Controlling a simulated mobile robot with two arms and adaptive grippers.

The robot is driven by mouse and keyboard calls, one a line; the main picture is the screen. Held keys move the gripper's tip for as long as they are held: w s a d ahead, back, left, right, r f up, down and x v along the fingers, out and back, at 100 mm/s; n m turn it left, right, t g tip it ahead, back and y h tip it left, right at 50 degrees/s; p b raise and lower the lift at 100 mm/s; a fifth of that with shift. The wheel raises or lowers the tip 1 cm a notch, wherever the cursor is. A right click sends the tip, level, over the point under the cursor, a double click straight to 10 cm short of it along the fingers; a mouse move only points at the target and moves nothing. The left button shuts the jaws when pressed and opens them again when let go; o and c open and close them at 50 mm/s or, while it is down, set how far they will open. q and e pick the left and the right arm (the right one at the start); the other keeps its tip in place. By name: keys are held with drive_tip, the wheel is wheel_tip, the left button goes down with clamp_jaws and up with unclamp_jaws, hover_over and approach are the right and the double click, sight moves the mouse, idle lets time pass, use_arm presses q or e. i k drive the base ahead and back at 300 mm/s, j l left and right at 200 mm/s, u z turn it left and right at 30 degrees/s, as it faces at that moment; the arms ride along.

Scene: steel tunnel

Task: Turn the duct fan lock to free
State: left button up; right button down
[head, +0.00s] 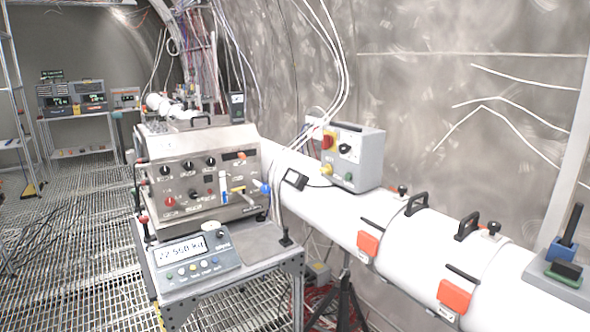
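A grey control box (366,160) is mounted on top of the white duct (325,202) in the middle of the head view. Its face carries a red knob (328,142), a black rotary switch (346,149), a yellow knob (327,169) and a green button (348,177). The black switch sits on a light plate. The labels are too small to read, so I cannot tell which control is the fan lock or how it is set. Neither of my grippers is in view.
A steel panel (200,178) with many knobs and a scale display (181,250) stand on a cart at centre left. Black handles (417,204) and orange latches (454,297) sit along the duct. A black lever on a blue base (562,250) is at far right. Grating floor lies left.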

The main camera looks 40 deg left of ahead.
sight(327, 170)
drive_tip(key=u, duration=1)
drive_tip(key=i+j, duration=0.1)
